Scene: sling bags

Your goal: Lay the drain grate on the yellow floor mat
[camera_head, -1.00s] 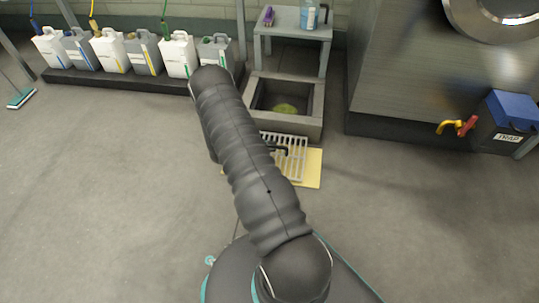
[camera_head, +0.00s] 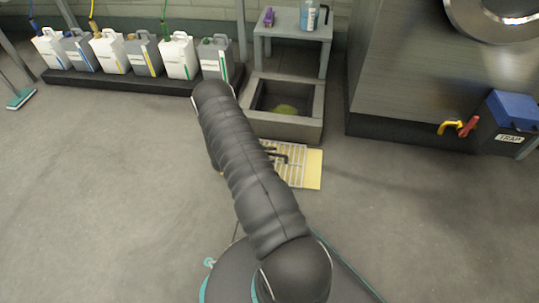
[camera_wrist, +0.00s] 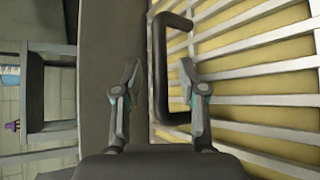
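The drain grate (camera_head: 293,176) is a pale slatted panel with a dark bar handle. It appears to lie on the yellow floor mat (camera_head: 315,168), whose right strip shows bare. In the wrist view the grate's slats (camera_wrist: 260,70) fill the right side, with the yellow mat (camera_wrist: 290,47) showing between them. My gripper (camera_wrist: 160,68) is open, with one finger on each side of the dark handle (camera_wrist: 158,60). Gaps show between the fingers and the handle bar. In the head view my arm hides the gripper and the grate's left part.
An open floor sump (camera_head: 287,127) with a raised rim lies just behind the mat, below a grey stand (camera_head: 292,36). Several jugs (camera_head: 110,50) stand on a dark platform at back left. A steel machine (camera_head: 405,90) stands right. The front floor is clear.

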